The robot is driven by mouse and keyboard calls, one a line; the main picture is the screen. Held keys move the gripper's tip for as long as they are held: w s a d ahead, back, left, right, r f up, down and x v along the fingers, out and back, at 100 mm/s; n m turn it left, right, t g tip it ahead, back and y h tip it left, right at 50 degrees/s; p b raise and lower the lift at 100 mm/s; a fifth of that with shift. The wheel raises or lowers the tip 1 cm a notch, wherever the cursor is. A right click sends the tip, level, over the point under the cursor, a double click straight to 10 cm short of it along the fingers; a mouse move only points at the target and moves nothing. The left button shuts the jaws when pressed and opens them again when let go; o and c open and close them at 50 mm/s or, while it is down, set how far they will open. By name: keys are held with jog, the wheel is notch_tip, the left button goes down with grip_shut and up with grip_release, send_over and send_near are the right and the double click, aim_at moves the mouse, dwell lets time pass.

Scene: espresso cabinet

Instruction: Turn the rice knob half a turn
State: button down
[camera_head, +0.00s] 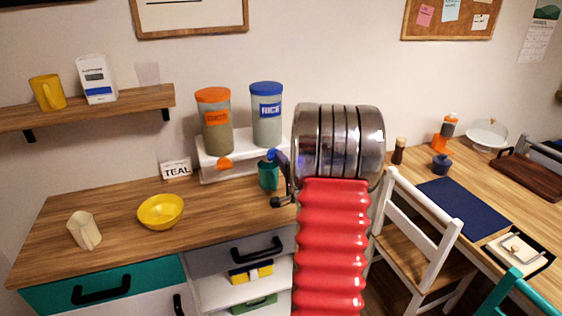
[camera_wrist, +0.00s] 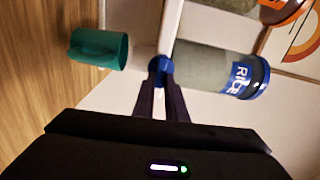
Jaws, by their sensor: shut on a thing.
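The rice dispenser (camera_head: 267,122) has a blue lid and a blue RICE label, and it stands at the right on a white base (camera_head: 210,172). It also shows sideways in the wrist view (camera_wrist: 213,68). Its blue knob (camera_wrist: 160,66) sits at the front of the base, between my fingertips. My gripper (camera_wrist: 160,80) is shut on the knob, and the fingers hide part of it. In the head view, my gripper (camera_head: 280,170) reaches the knob from the right, and my arm covers the space beside it. A teal cup (camera_head: 268,175) stands just below the knob; it also shows in the wrist view (camera_wrist: 98,48).
An orange-lidded dispenser (camera_head: 215,130) with an orange knob (camera_head: 225,164) stands left of the rice one. A TEAL card (camera_head: 176,170), yellow bowl (camera_head: 161,211) and cream cup (camera_head: 84,230) are on the counter to the left. A drawer (camera_head: 250,250) is below.

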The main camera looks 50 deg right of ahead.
jog(key=shift+s+d+f+m, duration=0.1)
jog(key=shift+s+f+m, duration=0.1)
jog(key=shift+m, duration=0.1)
jog(key=c, duration=1.8)
grip_release()
jog(key=shift+w, duration=0.15)
jog(key=shift+r, duration=0.1)
jog(key=v, duration=1.3)
jog(key=shift+s+a, duration=0.3)
